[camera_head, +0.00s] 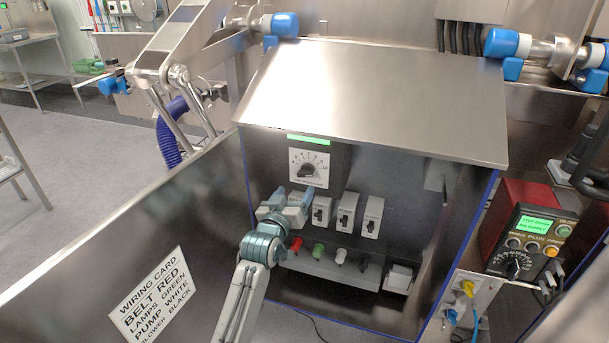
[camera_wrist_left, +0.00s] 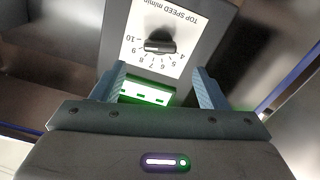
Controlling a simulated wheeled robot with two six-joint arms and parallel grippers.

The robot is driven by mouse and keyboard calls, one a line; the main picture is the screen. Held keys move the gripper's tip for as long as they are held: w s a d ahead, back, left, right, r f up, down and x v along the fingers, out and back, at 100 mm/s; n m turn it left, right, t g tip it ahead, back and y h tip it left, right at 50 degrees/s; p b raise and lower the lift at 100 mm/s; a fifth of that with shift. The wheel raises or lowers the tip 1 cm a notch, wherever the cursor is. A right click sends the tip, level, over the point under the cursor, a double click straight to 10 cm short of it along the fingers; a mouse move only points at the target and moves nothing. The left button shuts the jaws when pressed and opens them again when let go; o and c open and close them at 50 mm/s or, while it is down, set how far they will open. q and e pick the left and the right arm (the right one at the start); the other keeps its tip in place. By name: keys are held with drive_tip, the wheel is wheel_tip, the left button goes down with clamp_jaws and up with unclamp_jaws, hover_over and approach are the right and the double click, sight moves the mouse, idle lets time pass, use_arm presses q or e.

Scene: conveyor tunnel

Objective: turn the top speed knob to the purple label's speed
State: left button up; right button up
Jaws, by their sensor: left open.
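The top speed knob (camera_head: 307,170) is a dark knob on a white dial plate in the back panel of the open cabinet. In the left wrist view the knob (camera_wrist_left: 160,45) lies about level across the upside-down dial, whose scale has numbers such as 4 to 10; which end points is unclear. A lit green display (camera_wrist_left: 146,91) with dark dashes adjoins the dial. My left gripper (camera_head: 294,194) is open and empty, its fingers below and left of the dial in the head view, apart from the knob. No purple label is visible. My right gripper is out of view.
Three white switches (camera_head: 344,212) and red, green and black plugs (camera_head: 318,250) sit below the dial. The cabinet's steel lid (camera_head: 380,95) is overhead. A wiring card (camera_head: 152,297) is on the left panel. A red control box (camera_head: 527,235) stands right.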

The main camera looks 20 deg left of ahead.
sight(304, 176)
use_arm(q)
drive_tip(key=w, duration=0.8)
drive_tip(key=shift+w+d+p, duration=0.15)
drive_tip(key=shift+w+p, duration=0.1)
drive_tip(key=shift+p, duration=0.05)
drive_tip(key=shift+w+f, duration=0.1)
drive_tip(key=shift+w, duration=0.15)
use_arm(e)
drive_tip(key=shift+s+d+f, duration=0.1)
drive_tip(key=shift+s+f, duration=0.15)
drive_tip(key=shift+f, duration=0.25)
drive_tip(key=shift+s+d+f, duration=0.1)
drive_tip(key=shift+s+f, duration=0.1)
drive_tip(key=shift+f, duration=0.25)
